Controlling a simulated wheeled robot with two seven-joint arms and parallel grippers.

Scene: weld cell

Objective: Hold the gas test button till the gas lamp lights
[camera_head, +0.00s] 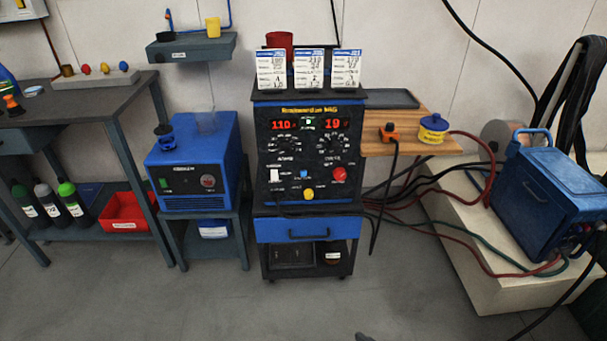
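The welding machine (262,150) stands upright in the middle, with its black control panel facing me. Its displays (283,125) read 110 and 19 in red. A small greenish-white spot (309,122) sits between them; I cannot tell whether it is the gas lamp. Lower on the panel are a blue button (304,174), a red button (339,174), a white switch (274,175) and a yellow knob (308,194). Their labels are too small to read, so I cannot tell which is the gas test button. Neither gripper is clearly in view.
Cards (309,70) stand on top of the machine. A blue unit (195,165) stands to its left, a wooden shelf (405,146) to its right. Cables (425,200) run right to a blue case (550,190). The floor (210,305) in front is mostly clear; a small dark tip shows at the bottom edge.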

